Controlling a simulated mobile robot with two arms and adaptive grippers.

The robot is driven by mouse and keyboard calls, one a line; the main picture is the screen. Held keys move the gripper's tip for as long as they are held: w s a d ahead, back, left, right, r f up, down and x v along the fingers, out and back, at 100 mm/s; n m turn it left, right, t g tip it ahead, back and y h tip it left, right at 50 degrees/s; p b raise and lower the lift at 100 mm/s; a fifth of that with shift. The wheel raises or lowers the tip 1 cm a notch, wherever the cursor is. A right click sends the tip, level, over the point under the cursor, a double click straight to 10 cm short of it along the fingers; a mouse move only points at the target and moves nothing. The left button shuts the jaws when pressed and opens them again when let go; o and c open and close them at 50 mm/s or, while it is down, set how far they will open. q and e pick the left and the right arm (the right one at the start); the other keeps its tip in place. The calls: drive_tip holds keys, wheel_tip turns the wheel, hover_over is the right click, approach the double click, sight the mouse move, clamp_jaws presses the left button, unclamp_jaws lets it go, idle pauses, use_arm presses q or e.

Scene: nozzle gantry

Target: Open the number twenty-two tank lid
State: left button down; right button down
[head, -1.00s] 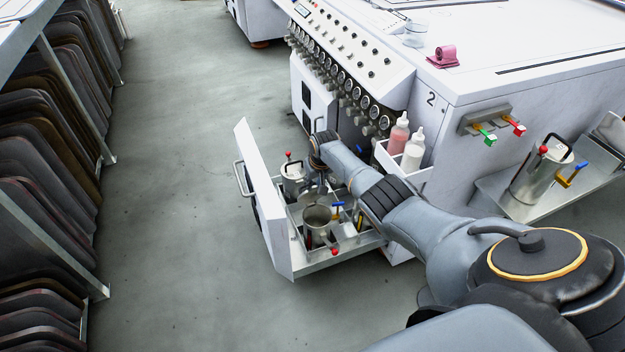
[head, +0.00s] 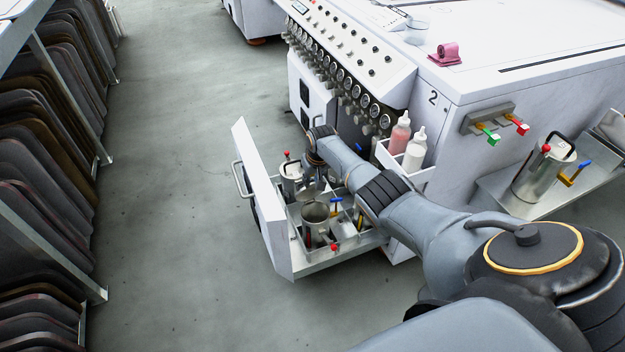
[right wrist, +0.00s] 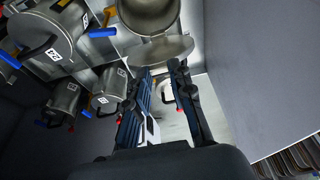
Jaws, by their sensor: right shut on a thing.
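An open-topped steel tank (head: 315,213) stands in the pulled-out drawer (head: 310,268); its open mouth also shows at the top of the right wrist view (right wrist: 150,20). My right gripper (head: 312,178) is shut on a round grey lid (right wrist: 160,48). The lid is off the tank and hangs tilted beside its rim; in the head view it shows as a small grey disc (head: 311,191). The fingers (right wrist: 162,70) point at the lid, and its handle is mostly hidden between them. The tank's number is not readable. My left gripper is not in view.
A lidded tank (head: 290,180) with a red knob stands behind in the drawer. The white drawer front (head: 262,205) rises left of the tanks. Bottles (head: 400,135) stand in a side holder. Another tank (head: 540,175) stands on a right shelf. The floor left of the drawer is clear.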

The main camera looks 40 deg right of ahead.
drive_tip(key=shift+w+r, duration=0.4)
drive_tip(key=c, duration=1.2)
unclamp_jaws()
drive_tip(key=shift+s, duration=0.1)
drive_tip(key=shift+o, duration=0.2)
drive_tip(key=shift+s+f, duration=0.1)
drive_tip(key=v, duration=1.2)
drive_tip(key=shift+s, duration=0.1)
